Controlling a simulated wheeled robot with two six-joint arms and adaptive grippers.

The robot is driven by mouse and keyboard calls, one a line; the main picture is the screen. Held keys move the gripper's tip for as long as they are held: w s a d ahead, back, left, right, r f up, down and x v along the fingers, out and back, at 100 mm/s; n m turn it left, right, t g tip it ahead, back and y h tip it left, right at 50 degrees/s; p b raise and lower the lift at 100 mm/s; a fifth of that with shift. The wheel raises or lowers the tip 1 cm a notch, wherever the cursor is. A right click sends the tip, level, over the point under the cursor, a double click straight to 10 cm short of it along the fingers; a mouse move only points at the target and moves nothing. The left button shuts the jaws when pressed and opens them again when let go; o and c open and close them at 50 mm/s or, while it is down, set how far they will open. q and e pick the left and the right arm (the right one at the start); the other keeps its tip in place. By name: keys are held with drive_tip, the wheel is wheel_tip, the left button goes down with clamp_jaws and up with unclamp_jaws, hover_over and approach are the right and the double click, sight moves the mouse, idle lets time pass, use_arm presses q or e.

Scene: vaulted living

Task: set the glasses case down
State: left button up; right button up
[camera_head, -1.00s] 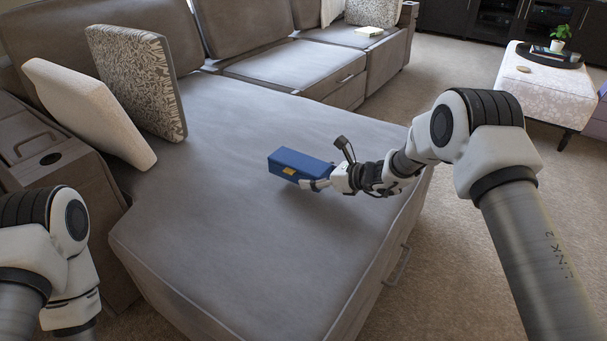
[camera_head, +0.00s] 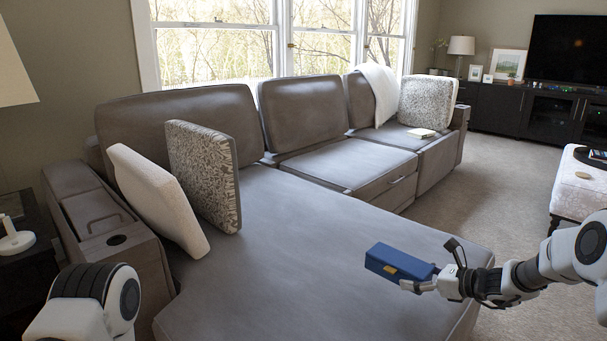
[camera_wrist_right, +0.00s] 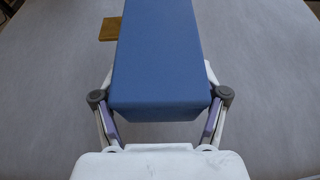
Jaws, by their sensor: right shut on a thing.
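The glasses case (camera_head: 396,262) is a blue box with a small yellow-brown tab on its side. My right gripper (camera_head: 428,279) is shut on its near end and holds it over the right part of the grey sofa chaise (camera_head: 290,270). In the right wrist view the blue case (camera_wrist_right: 158,60) sits between the two fingers (camera_wrist_right: 160,112), with the tab sticking out at its left. Whether the case touches the cushion cannot be told. Of my left arm only a white and black part shows at lower left; its gripper is out of view.
A cream pillow (camera_head: 155,200) and a patterned pillow (camera_head: 203,172) lean at the chaise's left. A book (camera_head: 421,133) lies on the far seat. A light ottoman (camera_head: 577,190) stands at the right. The middle of the chaise is clear.

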sight(422, 272)
drive_tip(key=s+r, duration=0.2)
drive_tip(key=r, duration=0.1)
drive_tip(key=shift+d+t, duration=0.15)
drive_tip(key=shift+t, duration=0.15)
drive_tip(key=s+a+n+g+y, duration=0.1)
drive_tip(key=s+a, duration=0.4)
drive_tip(key=s, duration=0.6)
drive_tip(key=s+a+f+n+g, duration=0.1)
drive_tip(key=s+a, duration=0.4)
drive_tip(key=s, duration=0.7)
drive_tip(key=shift+s+a+f+y, duration=0.2)
drive_tip(key=shift+a+y, duration=0.2)
